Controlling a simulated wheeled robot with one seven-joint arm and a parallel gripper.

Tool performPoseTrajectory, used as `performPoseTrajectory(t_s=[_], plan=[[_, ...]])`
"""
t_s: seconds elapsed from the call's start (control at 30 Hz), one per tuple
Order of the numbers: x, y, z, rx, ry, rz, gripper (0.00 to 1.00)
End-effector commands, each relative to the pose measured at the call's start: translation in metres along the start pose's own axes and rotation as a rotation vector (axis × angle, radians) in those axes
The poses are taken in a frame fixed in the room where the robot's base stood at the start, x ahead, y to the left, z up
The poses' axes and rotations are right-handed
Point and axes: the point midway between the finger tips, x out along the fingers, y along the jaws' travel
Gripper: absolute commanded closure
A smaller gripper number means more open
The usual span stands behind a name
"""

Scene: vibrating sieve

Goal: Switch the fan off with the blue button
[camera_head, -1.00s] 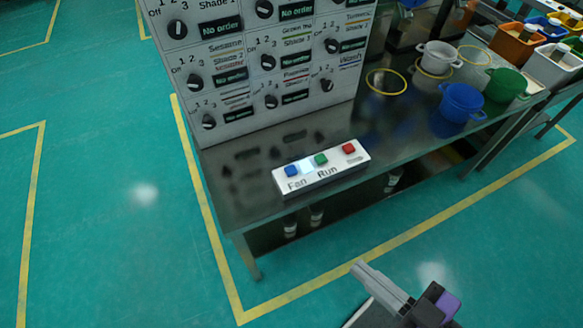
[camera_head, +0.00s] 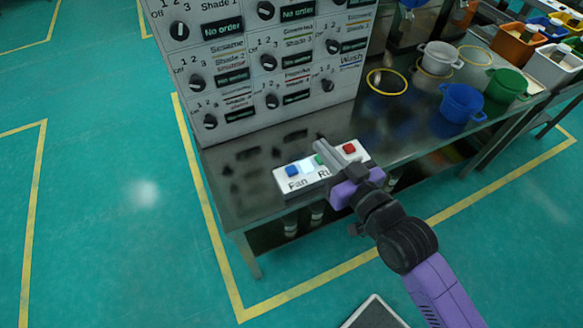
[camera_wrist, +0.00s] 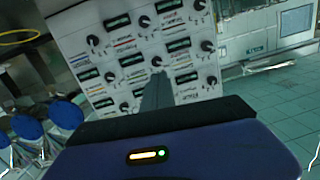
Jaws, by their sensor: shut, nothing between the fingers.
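The blue button (camera_head: 292,171) is at the left end of a white button box (camera_head: 283,185), above the word "Fan". The box lies near the front edge of the steel table. A red button (camera_head: 349,148) is at its right end, and a green button (camera_head: 318,159) in the middle is partly covered by my gripper. My gripper (camera_head: 320,145) is shut and empty, over the box's middle in the head view, right of the blue button. I cannot tell its height above the box. In the wrist view the shut fingers (camera_wrist: 157,92) point toward the dial panel; the button box is not seen there.
A white panel of dials (camera_head: 262,65) stands behind the box and also shows in the wrist view (camera_wrist: 140,45). Blue (camera_head: 461,102) and green (camera_head: 507,84) pots and yellow rings (camera_head: 387,81) are on the table (camera_head: 225,190) to the right. Bare tabletop lies left of the box.

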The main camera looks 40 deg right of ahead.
Motion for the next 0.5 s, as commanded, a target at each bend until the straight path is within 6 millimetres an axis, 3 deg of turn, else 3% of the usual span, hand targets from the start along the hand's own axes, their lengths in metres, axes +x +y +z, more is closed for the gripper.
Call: performPoseTrajectory(t_s=[0.03, 0.2, 0.5], plan=[[0.017, 0.006, -0.004, 0.019, -0.008, 0.011, 1.0], [0.062, 0.023, -0.006, 0.091, -0.076, 0.033, 1.0], [0.131, 0.038, -0.009, 0.257, -0.259, 0.015, 1.0]])
